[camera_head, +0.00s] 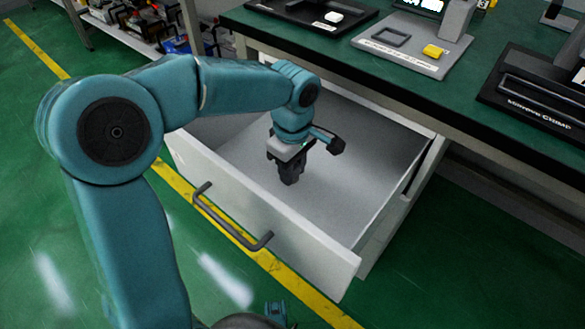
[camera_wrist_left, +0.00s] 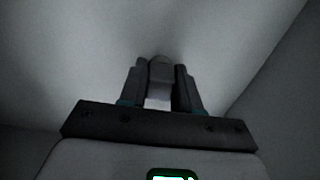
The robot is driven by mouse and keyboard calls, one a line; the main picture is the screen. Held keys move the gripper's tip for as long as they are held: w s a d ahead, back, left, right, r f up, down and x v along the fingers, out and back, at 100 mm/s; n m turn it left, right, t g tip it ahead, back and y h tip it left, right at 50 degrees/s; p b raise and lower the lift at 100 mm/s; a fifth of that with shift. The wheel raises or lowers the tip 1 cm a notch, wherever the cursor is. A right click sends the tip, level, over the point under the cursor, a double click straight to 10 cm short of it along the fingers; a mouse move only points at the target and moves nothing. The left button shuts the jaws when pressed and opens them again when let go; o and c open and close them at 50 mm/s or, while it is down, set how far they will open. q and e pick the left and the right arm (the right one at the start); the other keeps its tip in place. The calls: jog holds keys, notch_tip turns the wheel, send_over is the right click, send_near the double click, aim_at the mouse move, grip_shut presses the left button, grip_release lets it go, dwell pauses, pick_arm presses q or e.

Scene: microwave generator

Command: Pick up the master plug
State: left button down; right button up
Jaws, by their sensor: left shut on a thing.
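My left gripper (camera_head: 290,177) reaches down into the open white drawer (camera_head: 225,203) under the bench. In the left wrist view, its two dark fingers (camera_wrist_left: 161,82) are shut on a small grey piece with a rounded end, which looks like the master plug (camera_wrist_left: 160,68). A paler part of it shows lower between the fingers. In the head view the plug is hidden by the gripper. I cannot tell whether it touches the drawer floor. My right gripper is not in view.
The drawer's walls surround the gripper, with a dark handle (camera_head: 232,232) on its front. The green bench top (camera_head: 330,42) overhangs the drawer's back. A grey fixture with a yellow block (camera_head: 435,50) and dark devices stand on the bench. The rest of the drawer floor looks empty.

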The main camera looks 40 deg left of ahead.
pick_arm(q)
notch_tip(320, 180, up, 20)
jog(key=p, duration=0.8)
jog(key=shift+f, duration=0.15)
jog(key=shift+s, duration=0.1)
